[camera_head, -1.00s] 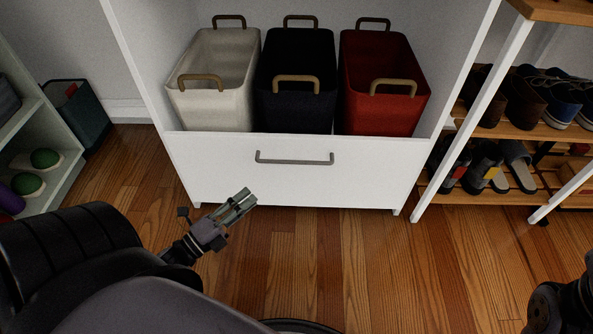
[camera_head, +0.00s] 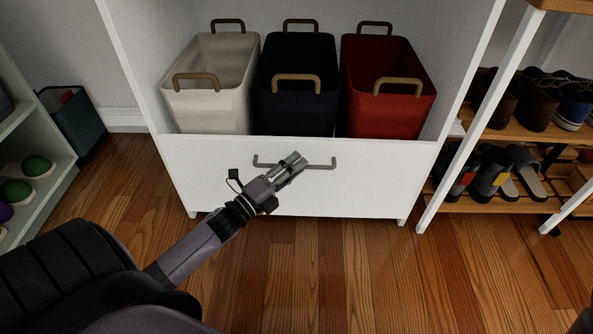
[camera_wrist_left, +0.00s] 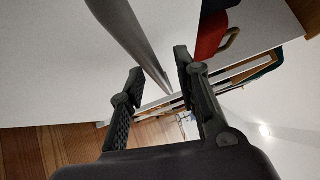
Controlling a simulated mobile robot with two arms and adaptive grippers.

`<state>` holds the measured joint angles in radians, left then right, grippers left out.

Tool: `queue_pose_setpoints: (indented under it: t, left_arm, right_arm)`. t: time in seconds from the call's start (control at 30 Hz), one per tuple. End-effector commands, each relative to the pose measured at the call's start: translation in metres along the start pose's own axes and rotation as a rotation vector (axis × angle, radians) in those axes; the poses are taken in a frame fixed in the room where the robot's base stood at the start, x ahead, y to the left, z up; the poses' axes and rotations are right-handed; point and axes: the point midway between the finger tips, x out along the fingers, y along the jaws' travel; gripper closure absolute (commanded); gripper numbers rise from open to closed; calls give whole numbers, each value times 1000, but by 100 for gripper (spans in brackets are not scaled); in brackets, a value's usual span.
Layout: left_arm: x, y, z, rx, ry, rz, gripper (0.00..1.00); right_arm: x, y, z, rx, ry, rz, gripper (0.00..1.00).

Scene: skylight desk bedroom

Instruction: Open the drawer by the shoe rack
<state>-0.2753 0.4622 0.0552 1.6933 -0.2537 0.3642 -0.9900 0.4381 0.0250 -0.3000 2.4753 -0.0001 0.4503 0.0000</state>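The white drawer (camera_head: 350,190) at the bottom of the cabinet is closed. Its grey bar handle (camera_head: 320,167) runs across the upper front, and my left gripper hides part of it. My left gripper (camera_head: 297,162) is in front of the handle's middle. In the left wrist view, its two dark fingers (camera_wrist_left: 158,65) stand apart. The grey handle (camera_wrist_left: 140,35) runs toward the gap between them, in front of the white drawer face (camera_wrist_left: 60,60). I cannot tell whether the fingers touch it. My right gripper is not in view.
White (camera_head: 215,105), black (camera_head: 295,110) and red (camera_head: 385,105) bins stand above the drawer. The shoe rack (camera_head: 475,203) is on the right, a pale shelf (camera_head: 50,195) on the left. The wooden floor (camera_head: 370,270) before the drawer is clear.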

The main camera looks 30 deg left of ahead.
Motion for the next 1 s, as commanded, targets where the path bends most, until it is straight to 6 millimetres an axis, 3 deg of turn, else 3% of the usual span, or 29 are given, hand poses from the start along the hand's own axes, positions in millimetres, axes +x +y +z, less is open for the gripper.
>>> queue_pose_setpoints:
  t: [0.4, 0.83, 1.0]
  left_arm:
    - [9, 0, 0, 0, 0, 1, 71]
    - [8, 0, 0, 0, 0, 1, 100]
    - [8, 0, 0, 0, 0, 2, 100]
  right_arm:
    - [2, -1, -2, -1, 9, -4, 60]
    - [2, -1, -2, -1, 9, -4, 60]
    - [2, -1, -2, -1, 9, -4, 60]
